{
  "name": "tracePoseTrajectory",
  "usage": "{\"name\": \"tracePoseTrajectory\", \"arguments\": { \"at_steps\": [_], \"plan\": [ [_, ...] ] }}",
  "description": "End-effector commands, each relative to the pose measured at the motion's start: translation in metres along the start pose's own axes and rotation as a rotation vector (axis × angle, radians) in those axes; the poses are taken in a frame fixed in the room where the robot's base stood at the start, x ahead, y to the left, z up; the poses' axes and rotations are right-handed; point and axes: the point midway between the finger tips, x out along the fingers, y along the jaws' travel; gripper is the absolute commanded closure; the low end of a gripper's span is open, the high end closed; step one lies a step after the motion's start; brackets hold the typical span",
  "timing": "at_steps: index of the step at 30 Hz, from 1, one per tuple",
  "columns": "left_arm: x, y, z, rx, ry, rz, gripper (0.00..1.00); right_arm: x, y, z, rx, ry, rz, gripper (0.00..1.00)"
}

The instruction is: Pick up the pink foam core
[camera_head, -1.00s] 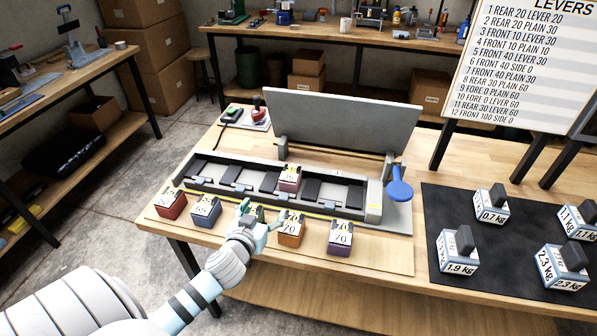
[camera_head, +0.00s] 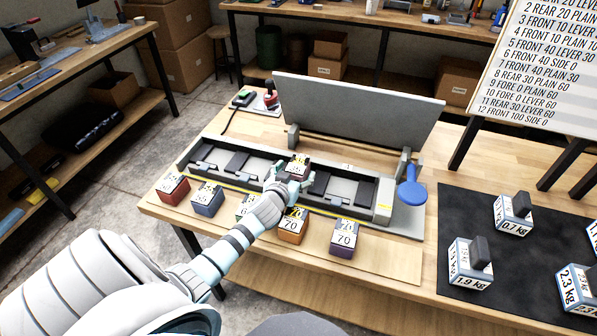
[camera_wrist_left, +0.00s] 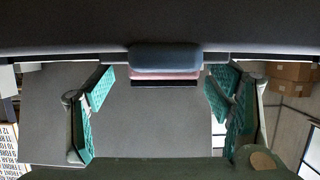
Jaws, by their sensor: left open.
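The pink foam core (camera_head: 298,160) is a small block with a yellow and white number label on top. It sits in the long grey tray fixture (camera_head: 215,153), near its middle. My left gripper (camera_head: 290,180) is open at this block, partly hiding its lower part. In the left wrist view the gripper's teal fingers (camera_wrist_left: 162,90) stand apart. A block with a pinkish band (camera_wrist_left: 165,73) and a blue-grey part lies between and beyond them, and a gap shows on each side. My right gripper is not in view.
Red (camera_head: 173,189), blue (camera_head: 207,200), orange (camera_head: 292,226) and purple (camera_head: 343,238) blocks stand in front of the fixture. A raised grey lid (camera_head: 355,118) stands behind it, with a blue-knobbed lever (camera_head: 411,192) at right. Weights stand on a black mat (camera_head: 450,215).

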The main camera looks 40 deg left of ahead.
Motion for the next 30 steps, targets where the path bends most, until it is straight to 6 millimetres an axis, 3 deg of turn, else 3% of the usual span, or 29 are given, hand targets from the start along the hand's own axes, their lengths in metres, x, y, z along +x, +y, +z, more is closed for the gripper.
{"name": "tracePoseTrajectory", "arguments": {
  "at_steps": [6, 13, 24, 30],
  "plan": [
    [0.039, -0.003, 0.0, -0.001, 0.0, -0.001, 0.27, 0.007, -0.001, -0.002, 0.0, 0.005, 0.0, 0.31],
    [0.041, -0.002, -0.001, 0.0, 0.0, 0.0, 0.27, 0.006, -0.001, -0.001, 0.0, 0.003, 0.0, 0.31],
    [0.041, -0.002, -0.001, 0.0, 0.0, 0.0, 0.84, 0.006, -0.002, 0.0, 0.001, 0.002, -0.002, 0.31],
    [0.041, -0.002, -0.002, 0.0, 0.001, 0.0, 0.84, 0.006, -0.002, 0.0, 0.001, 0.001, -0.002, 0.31]
  ]
}}
